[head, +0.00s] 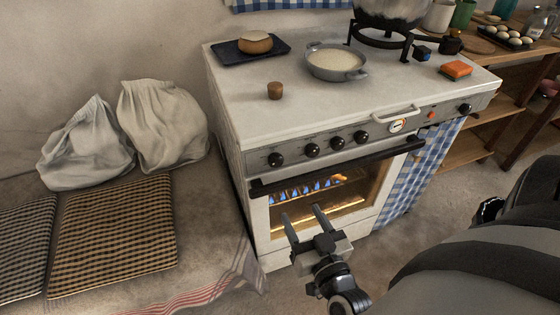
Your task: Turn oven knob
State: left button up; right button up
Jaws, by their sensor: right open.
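The white oven (230,130) stands in the middle of the head view. Its front panel carries several black knobs: one at the left end (275,160), others beside it (312,150) (337,143) (361,137), and one at the far right (464,108). A round dial (397,125) and a small red-orange button or light (432,115) sit between them. My right gripper (302,218) is open and empty in front of the oven window, below the knobs and apart from them in the picture. My left gripper is not in view.
A black handle bar (335,167) runs under the knobs, above the lit window (318,205) with blue flames. Cloth sacks (165,125) and cushions (115,235) lie left.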

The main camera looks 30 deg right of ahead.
aim_at(277, 165)
jog(key=x, duration=1.6)
jog(key=shift+s+d+r, duration=0.1)
jog(key=shift+d+r, duration=0.05)
jog(key=shift+d, duration=0.05)
jog(key=c, duration=1)
